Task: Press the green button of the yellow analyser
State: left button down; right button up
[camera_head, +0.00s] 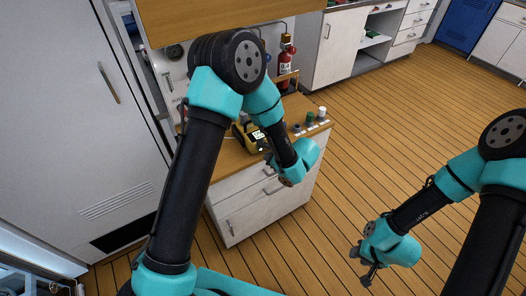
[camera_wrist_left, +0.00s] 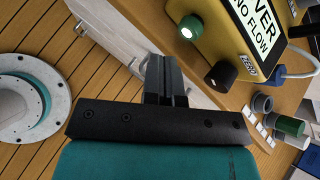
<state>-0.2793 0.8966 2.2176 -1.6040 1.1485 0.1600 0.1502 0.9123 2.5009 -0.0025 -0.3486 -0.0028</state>
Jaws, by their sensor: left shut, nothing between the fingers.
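The yellow analyser (camera_head: 246,138) stands on the wooden worktop, partly hidden by my left arm in the head view. In the left wrist view the yellow analyser (camera_wrist_left: 215,50) fills the upper right, with a label reading "NO FLOW". The green button (camera_wrist_left: 190,27) sticks out of its face, with a bright pale tip. A black knob (camera_wrist_left: 222,74) sits below it. My left gripper (camera_wrist_left: 166,62) is shut and empty, its fingertips apart from the button, lower and to the left in that view. My right gripper (camera_head: 369,272) hangs over the floor, far from the analyser; its fingers are too small to judge.
Several small capped items, one green (camera_head: 310,117), stand on the worktop right of the analyser. A red extinguisher-like bottle (camera_head: 286,66) stands behind. The wooden floor (camera_head: 400,120) to the right is clear.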

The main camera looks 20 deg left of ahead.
pick_arm(q)
jog(key=shift+s+d, duration=0.1)
jog(key=s+d, duration=0.3)
jog(key=d, duration=0.1)
jog(key=shift+s+d, duration=0.15)
jog(key=shift+s, duration=0.25)
dwell(0.4)
dwell(2.2)
jog(key=n, duration=0.5)
jog(key=s+n, duration=0.1)
jog(key=n, duration=0.5)
jog(key=s+n, duration=0.1)
jog(key=n, duration=0.5)
jog(key=shift+s+d+r+y, duration=0.15)
jog(key=shift+d+y, duration=0.15)
jog(key=shift+a, duration=0.1)
